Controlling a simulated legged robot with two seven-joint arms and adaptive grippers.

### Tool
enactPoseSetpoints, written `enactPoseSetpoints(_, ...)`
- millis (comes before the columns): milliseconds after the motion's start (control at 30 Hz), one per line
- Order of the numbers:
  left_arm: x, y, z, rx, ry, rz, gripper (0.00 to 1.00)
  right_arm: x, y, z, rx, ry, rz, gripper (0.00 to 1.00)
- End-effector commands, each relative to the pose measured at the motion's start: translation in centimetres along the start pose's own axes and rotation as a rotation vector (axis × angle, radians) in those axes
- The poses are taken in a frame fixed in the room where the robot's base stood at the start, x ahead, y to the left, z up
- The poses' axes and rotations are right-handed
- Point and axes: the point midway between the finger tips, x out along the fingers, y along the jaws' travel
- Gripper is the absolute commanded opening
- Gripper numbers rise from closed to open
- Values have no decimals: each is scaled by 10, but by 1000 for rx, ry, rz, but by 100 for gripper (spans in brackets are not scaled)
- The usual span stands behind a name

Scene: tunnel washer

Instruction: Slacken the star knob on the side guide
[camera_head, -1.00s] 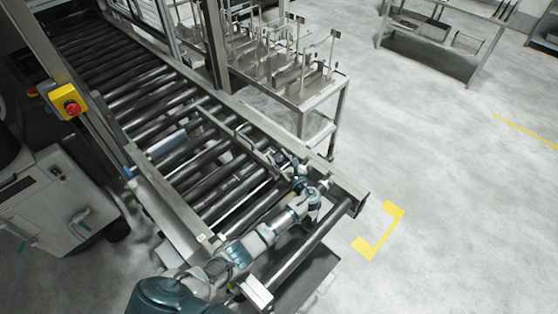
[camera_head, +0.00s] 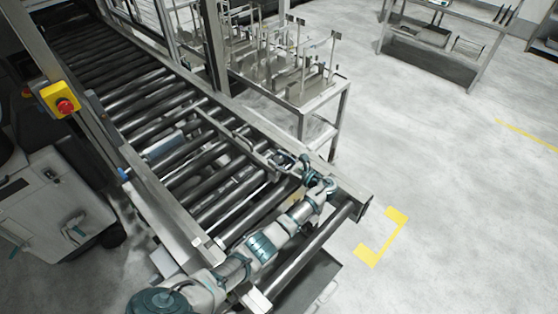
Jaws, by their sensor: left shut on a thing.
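My left arm reaches in from the bottom across the end of the roller conveyor. Its gripper (camera_head: 284,160) is at the near end of the side guide (camera_head: 240,138), a metal rail along the right part of the rollers. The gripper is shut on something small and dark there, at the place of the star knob. The knob itself is mostly hidden by the fingers and too small to make out. My right gripper does not show.
The roller conveyor (camera_head: 190,128) runs from the upper left to the lower right. A yellow box with a red stop button (camera_head: 62,100) stands at left. A metal table with racks (camera_head: 318,98) stands behind the conveyor. The floor at right is clear, with a yellow corner mark (camera_head: 384,238).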

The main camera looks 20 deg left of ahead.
Motion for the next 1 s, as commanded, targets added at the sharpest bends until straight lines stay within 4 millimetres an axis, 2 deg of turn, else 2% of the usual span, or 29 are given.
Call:
enactPoseSetpoints(133,0,-1,3,-3,-3,-1,13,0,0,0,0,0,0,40)
enactPoseSetpoints(167,0,-1,3,-3,-3,-1,50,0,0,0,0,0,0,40)
enactPoseSetpoints(200,0,-1,3,-3,-3,-1,60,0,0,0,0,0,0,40)
enactPoseSetpoints(267,0,-1,2,-3,-3,-1,74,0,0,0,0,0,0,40)
enactPoseSetpoints(567,0,-1,1,0,-1,-1,74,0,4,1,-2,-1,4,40)
enactPoseSetpoints(667,-7,-1,0,0,0,-2,74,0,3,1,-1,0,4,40)
enactPoseSetpoints(767,-22,-1,0,0,2,-3,74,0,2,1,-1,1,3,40)
enactPoseSetpoints(1000,-77,-2,0,0,0,-4,74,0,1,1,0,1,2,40)
